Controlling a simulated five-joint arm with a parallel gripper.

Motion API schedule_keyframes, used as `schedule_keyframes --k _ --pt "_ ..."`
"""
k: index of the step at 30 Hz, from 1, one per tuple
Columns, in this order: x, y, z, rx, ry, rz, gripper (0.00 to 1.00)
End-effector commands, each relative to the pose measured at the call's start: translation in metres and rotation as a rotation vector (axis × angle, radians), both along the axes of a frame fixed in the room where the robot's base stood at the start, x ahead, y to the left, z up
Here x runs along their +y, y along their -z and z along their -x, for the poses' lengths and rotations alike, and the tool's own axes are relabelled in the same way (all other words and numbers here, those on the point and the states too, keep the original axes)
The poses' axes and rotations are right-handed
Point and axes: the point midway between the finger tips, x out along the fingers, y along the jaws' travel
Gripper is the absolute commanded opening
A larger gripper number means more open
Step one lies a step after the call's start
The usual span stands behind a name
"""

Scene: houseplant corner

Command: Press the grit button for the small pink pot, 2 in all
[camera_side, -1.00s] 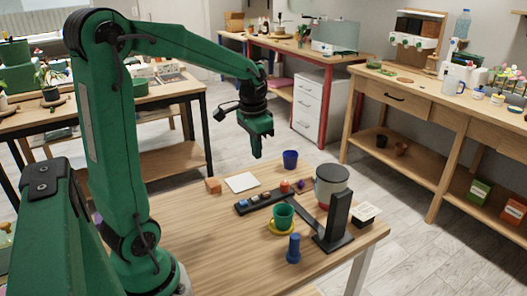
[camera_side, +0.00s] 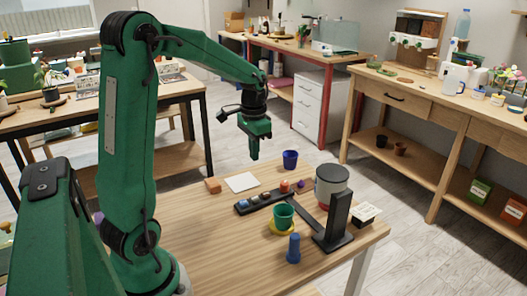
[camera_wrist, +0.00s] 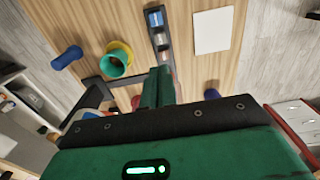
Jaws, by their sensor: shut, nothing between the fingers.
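I cannot read which button is for grit. The strip also shows in the wrist view (camera_wrist: 158,38), just beyond my fingers. My gripper (camera_side: 254,155) is shut and empty, pointing down well above the table's back part. Its fingers show in the wrist view (camera_wrist: 158,82), partly covering the strip. I cannot make out a small pink pot.
A blue pot (camera_side: 290,160) is behind, a blue cylinder (camera_side: 294,249) in front.

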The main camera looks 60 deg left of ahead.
Motion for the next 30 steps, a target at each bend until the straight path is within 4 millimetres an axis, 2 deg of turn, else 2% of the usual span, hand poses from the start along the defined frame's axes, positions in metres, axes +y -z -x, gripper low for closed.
schedule_keyframes --k 8,24,30 --pt "0.000 0.023 0.001 0.003 0.000 0.002 0.00" --pt "-0.001 0.104 0.001 0.004 0.000 0.002 0.00" --pt "0.000 0.126 0.001 0.003 0.000 0.001 0.00"
